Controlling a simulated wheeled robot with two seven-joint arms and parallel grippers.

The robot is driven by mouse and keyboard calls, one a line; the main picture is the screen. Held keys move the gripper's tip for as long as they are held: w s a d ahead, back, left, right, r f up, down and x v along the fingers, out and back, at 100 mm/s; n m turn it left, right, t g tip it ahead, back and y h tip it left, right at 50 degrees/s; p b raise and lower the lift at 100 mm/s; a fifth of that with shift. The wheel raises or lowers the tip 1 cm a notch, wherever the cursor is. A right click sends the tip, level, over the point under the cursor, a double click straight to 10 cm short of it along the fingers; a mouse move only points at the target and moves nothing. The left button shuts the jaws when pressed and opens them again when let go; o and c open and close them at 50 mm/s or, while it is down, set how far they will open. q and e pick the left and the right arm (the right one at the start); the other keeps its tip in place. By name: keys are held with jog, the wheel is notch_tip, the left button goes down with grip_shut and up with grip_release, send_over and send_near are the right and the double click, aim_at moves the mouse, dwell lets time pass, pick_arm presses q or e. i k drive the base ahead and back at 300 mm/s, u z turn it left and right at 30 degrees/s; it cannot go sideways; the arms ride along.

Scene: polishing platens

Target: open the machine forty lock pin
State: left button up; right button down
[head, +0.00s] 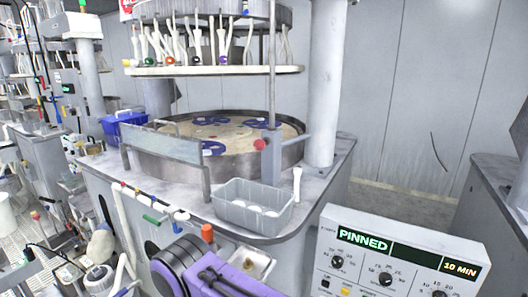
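A round polishing machine (166,165) with a pale platen (240,134) and several blue rings stands at the centre. A blue-grey upright bracket (272,160) stands at the platen's front right edge. A red knob (260,145) sticks out of its left side, and a rod runs to its right. I cannot tell for sure that this is the lock pin. A control panel (400,262) at the lower right reads "PINNED" and "10 MIN" on its displays (364,239). Neither of my grippers' fingertips shows in the head view.
A grey clear bin (252,205) with white discs sits on the machine's front ledge, a white-handled tool (297,184) beside it. A clear guard (165,146) stands at the front left. A purple and black body (235,281) fills the bottom centre. A thick white column (323,90) rises behind right.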

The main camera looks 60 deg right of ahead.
aim_at(258, 144)
jog(key=u, duration=0.9)
jog(key=i, duration=0.8)
jog(key=z, duration=3.1)
jog(key=i, duration=0.45)
jog(key=z, duration=1.3)
jog(key=k, duration=0.85)
jog(key=u, duration=0.55)
jog(key=i, duration=0.5)
